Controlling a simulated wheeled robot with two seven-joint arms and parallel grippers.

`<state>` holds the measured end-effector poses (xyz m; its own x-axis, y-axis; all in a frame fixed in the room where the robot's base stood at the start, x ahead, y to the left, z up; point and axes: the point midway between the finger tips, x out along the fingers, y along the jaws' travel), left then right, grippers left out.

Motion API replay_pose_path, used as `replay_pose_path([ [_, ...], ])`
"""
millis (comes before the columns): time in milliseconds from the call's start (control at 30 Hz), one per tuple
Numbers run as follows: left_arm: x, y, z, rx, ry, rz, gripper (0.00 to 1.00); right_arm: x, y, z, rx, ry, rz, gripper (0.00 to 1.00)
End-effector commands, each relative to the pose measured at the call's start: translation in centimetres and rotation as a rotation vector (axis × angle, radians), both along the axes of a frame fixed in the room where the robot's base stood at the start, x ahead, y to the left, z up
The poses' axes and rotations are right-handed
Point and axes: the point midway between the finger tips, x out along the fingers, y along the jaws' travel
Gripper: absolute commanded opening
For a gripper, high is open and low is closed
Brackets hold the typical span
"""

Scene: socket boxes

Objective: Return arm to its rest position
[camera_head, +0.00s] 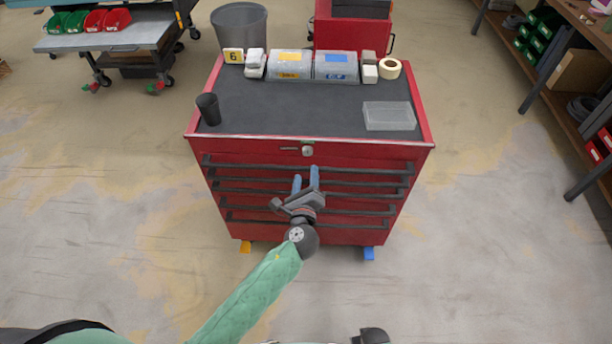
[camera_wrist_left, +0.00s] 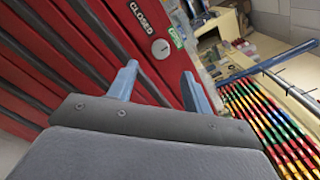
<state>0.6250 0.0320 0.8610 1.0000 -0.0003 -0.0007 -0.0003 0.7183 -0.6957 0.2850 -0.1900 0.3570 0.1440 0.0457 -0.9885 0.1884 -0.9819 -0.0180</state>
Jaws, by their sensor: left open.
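My left gripper (camera_head: 305,181) is in front of the red tool chest (camera_head: 310,150), near its upper drawer handles. Its two blue fingers stand apart with nothing between them, and they also show in the left wrist view (camera_wrist_left: 160,85). My left arm, in a green sleeve, comes in from the bottom left of the head view. I cannot tell whether the fingertips touch the drawer front. The drawers look shut. A round lock (camera_wrist_left: 160,48) with the word CLOSED above it shows in the left wrist view. My right gripper is not clearly in view.
On the chest's dark top stand a black cup (camera_head: 208,109), a clear tray (camera_head: 389,116), two grey bins (camera_head: 290,66) and a tape roll (camera_head: 389,69). A grey bucket (camera_head: 239,28) stands behind. A shelf rack (camera_head: 560,75) is at right.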

Motion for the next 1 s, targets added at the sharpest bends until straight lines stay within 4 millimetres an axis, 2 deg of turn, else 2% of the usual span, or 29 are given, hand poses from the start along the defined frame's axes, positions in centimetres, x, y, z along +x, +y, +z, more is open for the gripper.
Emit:
replay_pose_path([
  [467,0.0,0.0,0.0,-0.012,0.0,0.0,0.5,-0.1,-0.1,0.0,-0.001,0.001,0.0,0.36],
  [633,0.0,0.1,0.0,-0.117,0.001,0.006,0.5,-0.1,-0.1,0.0,-0.001,0.0,0.0,0.36],
  [733,0.0,0.2,-0.4,-0.242,0.02,0.014,0.5,-0.1,-0.1,0.0,-0.001,0.0,0.0,0.36],
  [867,0.0,0.2,-2.4,-0.455,0.092,0.031,0.5,-0.1,-0.1,-0.1,-0.001,0.0,0.0,0.36],
  [1000,0.2,0.9,-7.0,-0.72,0.215,0.096,0.5,-0.1,-0.1,-0.1,-0.001,0.0,0.0,0.36],
])
